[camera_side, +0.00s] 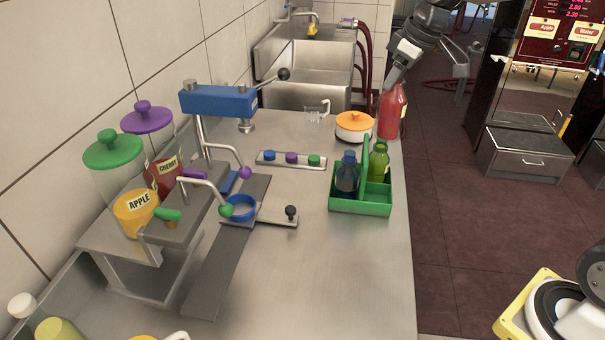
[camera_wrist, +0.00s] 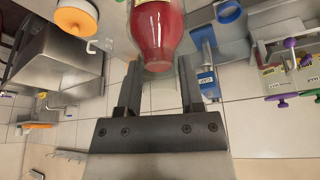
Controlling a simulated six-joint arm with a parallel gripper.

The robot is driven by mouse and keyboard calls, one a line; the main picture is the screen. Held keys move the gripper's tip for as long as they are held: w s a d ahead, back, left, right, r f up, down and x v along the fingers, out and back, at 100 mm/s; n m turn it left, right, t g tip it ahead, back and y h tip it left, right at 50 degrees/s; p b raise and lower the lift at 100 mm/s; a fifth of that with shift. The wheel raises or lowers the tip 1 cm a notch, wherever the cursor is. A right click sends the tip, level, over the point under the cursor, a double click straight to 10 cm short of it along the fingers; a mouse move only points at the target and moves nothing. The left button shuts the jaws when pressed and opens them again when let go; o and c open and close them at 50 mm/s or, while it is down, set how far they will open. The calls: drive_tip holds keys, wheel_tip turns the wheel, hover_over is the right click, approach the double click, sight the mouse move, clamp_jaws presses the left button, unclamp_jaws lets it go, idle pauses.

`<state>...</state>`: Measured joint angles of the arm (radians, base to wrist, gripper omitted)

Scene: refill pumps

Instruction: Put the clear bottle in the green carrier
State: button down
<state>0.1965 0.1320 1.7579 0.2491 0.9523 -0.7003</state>
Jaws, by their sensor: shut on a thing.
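A clear bottle (camera_side: 391,112) with red contents is at the back right of the counter, beside the orange-lidded pot. My gripper (camera_side: 390,86) is shut on it from above; in the wrist view the bottle (camera_wrist: 158,32) shows between the two fingers (camera_wrist: 160,76). I cannot tell whether its base touches the counter. The green carrier (camera_side: 360,208) stands on the counter, nearer the camera. It holds a blue bottle (camera_side: 347,174) and a yellow-green bottle (camera_side: 378,162). A bare green compartment shows at its front right.
A white pot with an orange lid (camera_side: 354,121) stands just left of the held bottle. A strip of coloured caps (camera_side: 291,158) lies left of the carrier. A blue press (camera_side: 217,100) and juice dispensers (camera_side: 134,212) stand further left. The counter in front of the carrier is clear.

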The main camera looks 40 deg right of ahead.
sight(384, 141)
wheel_tip(384, 141, down, 12)
drive_tip(key=shift+r, duration=0.1)
drive_tip(key=shift+f, duration=0.2)
drive_tip(key=shift+f, duration=1.45)
drive_tip(key=shift+f, duration=2.55)
idle(1.1)
drive_tip(key=shift+c, duration=0.7)
unclamp_jaws()
